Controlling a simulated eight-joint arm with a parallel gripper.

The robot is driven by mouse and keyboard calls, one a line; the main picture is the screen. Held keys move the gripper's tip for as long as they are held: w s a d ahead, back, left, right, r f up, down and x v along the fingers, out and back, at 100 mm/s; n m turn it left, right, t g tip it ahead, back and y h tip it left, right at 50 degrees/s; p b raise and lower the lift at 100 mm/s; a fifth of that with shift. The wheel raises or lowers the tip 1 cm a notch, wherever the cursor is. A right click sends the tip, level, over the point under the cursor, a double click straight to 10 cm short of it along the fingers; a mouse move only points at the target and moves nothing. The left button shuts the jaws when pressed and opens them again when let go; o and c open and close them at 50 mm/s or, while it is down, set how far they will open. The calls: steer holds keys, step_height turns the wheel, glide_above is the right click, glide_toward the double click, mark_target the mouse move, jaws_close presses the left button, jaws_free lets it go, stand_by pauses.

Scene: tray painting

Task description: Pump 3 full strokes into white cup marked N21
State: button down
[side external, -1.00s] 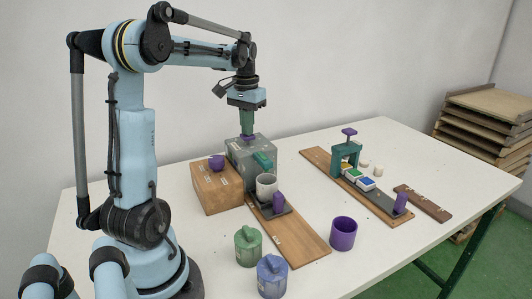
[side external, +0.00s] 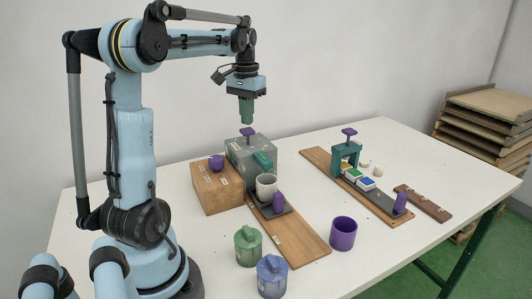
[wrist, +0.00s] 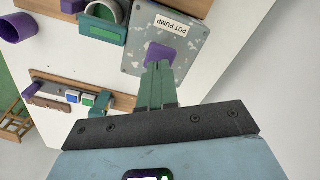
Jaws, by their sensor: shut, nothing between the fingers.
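The pump is a grey speckled box (side external: 236,158) with a purple button on top (side external: 247,132). A white cup (side external: 266,188) stands at the pump's front, beside a purple post (side external: 279,203) on a dark slide. No N21 mark is readable.
Green (side external: 248,247) and blue (side external: 271,276) lidded pots and a purple cup (side external: 343,233) are in front. A green press (side external: 345,158) stands on a board at right.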

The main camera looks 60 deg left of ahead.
mark_target(247, 129)
steer(key=shift+f, duration=2.25)
stand_by(0.3)
steer(key=shift+r, duration=2.25)
steer(key=shift+r, duration=2.55)
steer(key=s+d+f+m+t, duration=0.1)
steer(key=d+f+m+t, duration=0.2)
steer(key=d, duration=1.1)
steer(key=d+f+m+t, duration=0.3)
steer(key=d+f, duration=0.5)
steer(key=d, duration=0.6)
steer(key=shift+s+t, duration=0.35)
steer(key=shift+t, duration=0.25)
